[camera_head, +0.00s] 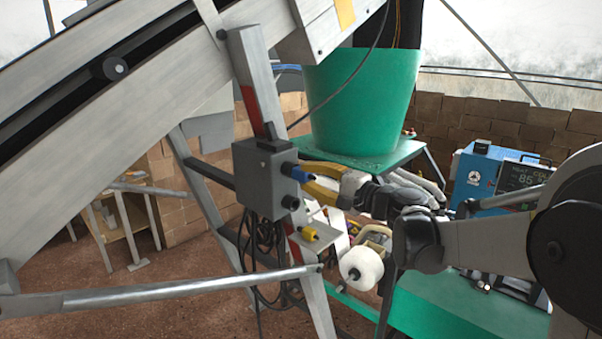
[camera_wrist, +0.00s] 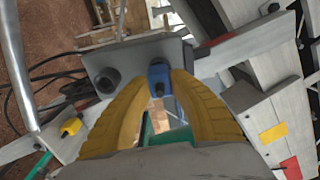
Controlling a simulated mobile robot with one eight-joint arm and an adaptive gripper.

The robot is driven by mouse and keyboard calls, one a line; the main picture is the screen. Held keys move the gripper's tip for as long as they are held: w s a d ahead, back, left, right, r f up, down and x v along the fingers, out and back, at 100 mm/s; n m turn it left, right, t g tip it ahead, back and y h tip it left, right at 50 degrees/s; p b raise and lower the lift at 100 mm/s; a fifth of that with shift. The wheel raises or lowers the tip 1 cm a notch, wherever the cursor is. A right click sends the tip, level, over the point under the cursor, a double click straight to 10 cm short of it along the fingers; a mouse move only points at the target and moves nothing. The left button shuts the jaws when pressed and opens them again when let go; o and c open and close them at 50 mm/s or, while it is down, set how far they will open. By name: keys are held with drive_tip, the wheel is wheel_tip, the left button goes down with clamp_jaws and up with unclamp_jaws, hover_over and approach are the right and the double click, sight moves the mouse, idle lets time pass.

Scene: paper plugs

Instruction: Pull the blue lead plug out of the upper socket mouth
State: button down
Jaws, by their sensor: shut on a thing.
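The grey socket box (camera_head: 262,178) is fixed to the sloping machine's upright post. The blue lead plug (camera_head: 296,172) sits at the upper socket mouth on its right face, with its body standing out. In the wrist view the blue plug (camera_wrist: 159,74) lies between the yellow fingers against the box (camera_wrist: 130,60). My gripper (camera_head: 309,178) reaches in from the right and is shut on the plug. How deep the plug sits is hidden. The dark lower socket mouth (camera_head: 290,202) is below it and also shows in the wrist view (camera_wrist: 105,80).
A yellow plug (camera_head: 309,234) is on a pale bracket below the box. Dark cables (camera_head: 262,250) hang under it. A green tub (camera_head: 362,100) stands behind my gripper, and a white roll (camera_head: 361,268) sits below it. A metal bar (camera_head: 170,290) crosses low at left.

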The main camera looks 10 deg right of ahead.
sight(309, 177)
drive_tip(key=shift+s+d, duration=0.15)
idle(0.6)
drive_tip(key=shift+s+d, duration=0.2)
drive_tip(key=shift+s, duration=0.05)
drive_tip(key=shift+s+d, duration=0.1)
drive_tip(key=shift+s, duration=0.05)
idle(0.4)
drive_tip(key=shift+v, duration=1.35)
drive_tip(key=shift+s, duration=0.1)
drive_tip(key=shift+b+v, duration=0.35)
drive_tip(key=shift+v, duration=1.1)
